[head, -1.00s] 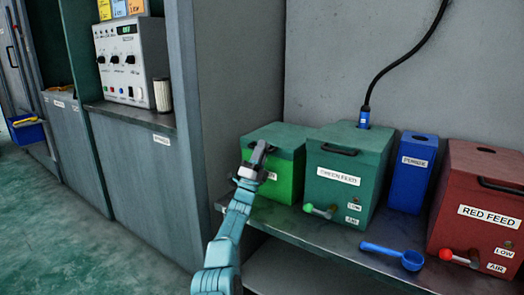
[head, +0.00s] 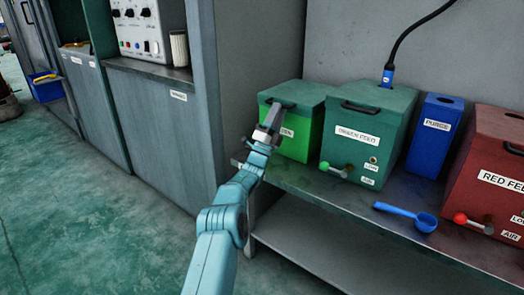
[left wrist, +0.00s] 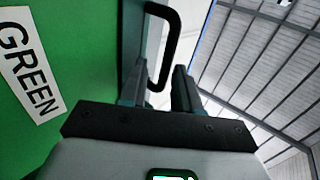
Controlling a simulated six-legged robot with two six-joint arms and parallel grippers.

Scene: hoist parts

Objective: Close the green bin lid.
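The green bin (head: 298,137) stands at the left end of the shelf, with its "GREEN" label partly hidden by my left gripper. Its dark green lid (head: 305,92) appears down on top, with a black handle (head: 281,104) at the front edge. My left gripper (head: 272,122) is in front of the bin just below the handle. In the left wrist view, its two fingers (left wrist: 158,92) are apart, and the black handle (left wrist: 171,40) reaches toward the gap between them. Contact cannot be told. The bin's green front (left wrist: 60,100) fills the left side there. My right gripper is out of view.
On the shelf (head: 330,215), the green feed box (head: 345,150) stands close right of the bin. Beyond are a blue purge box (head: 434,135), a blue scoop (head: 408,214) and a red feed box (head: 488,160). A grey cabinet wall (head: 235,90) is at left.

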